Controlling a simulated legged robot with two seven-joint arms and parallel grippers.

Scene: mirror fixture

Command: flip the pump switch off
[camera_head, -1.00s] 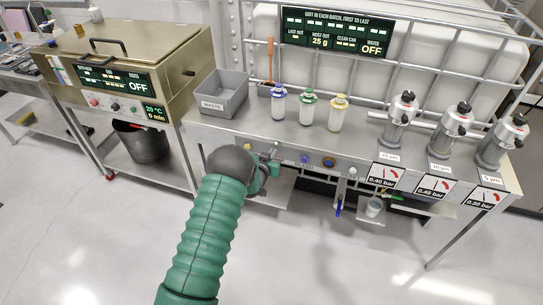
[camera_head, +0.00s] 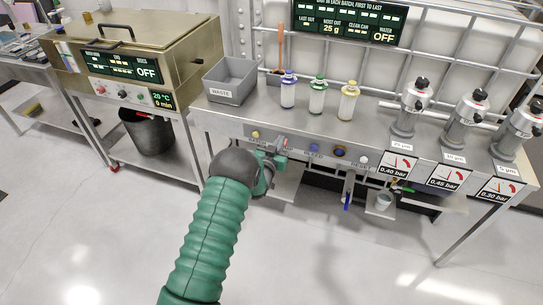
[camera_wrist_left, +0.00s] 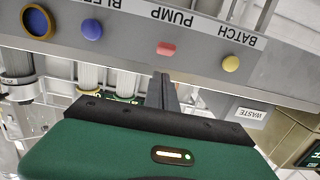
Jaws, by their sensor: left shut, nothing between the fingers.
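The pump switch (camera_wrist_left: 166,48) is a small red piece on the grey panel, beside the upside-down PUMP label in the left wrist view. My left gripper (camera_wrist_left: 163,78) is shut and empty. Its narrow fingertips point at the panel just below the red switch in that view; I cannot tell whether they touch it. In the head view my left gripper (camera_head: 279,160) is in front of the panel, near the yellow button (camera_head: 255,135), and its fingertips are hard to make out. My right gripper is not in view.
A blue button (camera_head: 314,147) and a ringed knob (camera_head: 339,151) sit farther right on the panel. A grey waste bin (camera_head: 230,82), several bottles and filter housings stand on the bench above.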

